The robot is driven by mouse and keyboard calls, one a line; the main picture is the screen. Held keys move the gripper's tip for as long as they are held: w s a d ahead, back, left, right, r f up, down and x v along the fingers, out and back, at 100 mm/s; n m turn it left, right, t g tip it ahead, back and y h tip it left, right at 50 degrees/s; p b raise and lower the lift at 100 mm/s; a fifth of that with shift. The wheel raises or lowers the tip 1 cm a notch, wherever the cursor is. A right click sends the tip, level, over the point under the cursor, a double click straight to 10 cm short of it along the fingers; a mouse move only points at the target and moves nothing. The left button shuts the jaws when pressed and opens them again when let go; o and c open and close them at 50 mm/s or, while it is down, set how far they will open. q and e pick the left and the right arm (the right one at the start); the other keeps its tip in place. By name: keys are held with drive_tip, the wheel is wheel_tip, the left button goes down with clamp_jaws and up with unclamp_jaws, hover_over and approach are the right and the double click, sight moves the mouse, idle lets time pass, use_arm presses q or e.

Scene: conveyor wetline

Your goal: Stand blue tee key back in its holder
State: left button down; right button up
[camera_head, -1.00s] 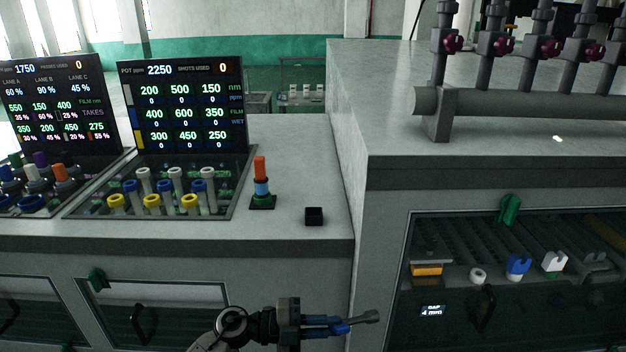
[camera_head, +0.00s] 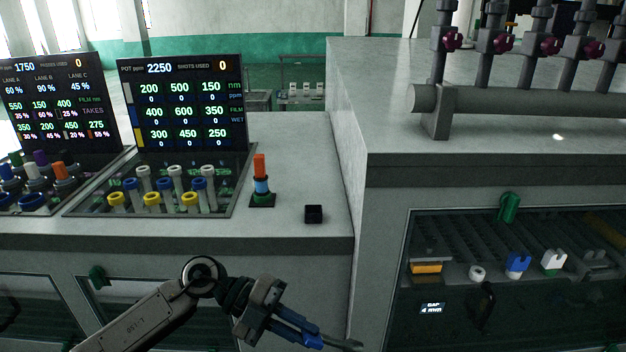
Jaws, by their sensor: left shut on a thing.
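My left gripper (camera_head: 297,333) is low in the head view, in front of the counter's front face, pointing down to the right. It is shut on the blue tee key, whose grey end (camera_head: 350,345) sticks out past the blue parts at the jaws. The fingers and the blue of the key are hard to tell apart. A small black square holder (camera_head: 314,214) stands on the counter near its front right corner, above and apart from the gripper; it looks empty. My right gripper is not in view.
A small orange and blue tower (camera_head: 261,182) stands left of the holder. A recessed tray (camera_head: 225,210) of white, blue and yellow tubes lies farther left, below a display (camera_head: 183,100). A taller grey cabinet (camera_head: 380,175) rises to the right. The counter around the holder is clear.

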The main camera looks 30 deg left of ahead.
use_arm(q)
drive_tip(key=s+a+r+g+y, duration=0.1)
drive_tip(key=a+r+y, duration=0.2)
drive_tip(key=a+r, duration=0.2)
drive_tip(key=a, duration=0.2)
drive_tip(key=shift+s+a+n, duration=0.3)
drive_tip(key=shift+s+n, duration=0.05)
drive_tip(key=shift+n, duration=0.05)
drive_tip(key=shift+r, duration=0.1)
drive_tip(key=shift+w+a+r+y, duration=0.1)
drive_tip(key=shift+w+r+y, duration=0.05)
drive_tip(key=shift+y, duration=0.15)
drive_tip(key=shift+a+r, duration=0.1)
drive_tip(key=shift+a, duration=0.2)
drive_tip(key=shift+w+a+r+n+y, duration=0.3)
drive_tip(key=shift+a+y, duration=0.1)
drive_tip(key=shift+y, duration=0.1)
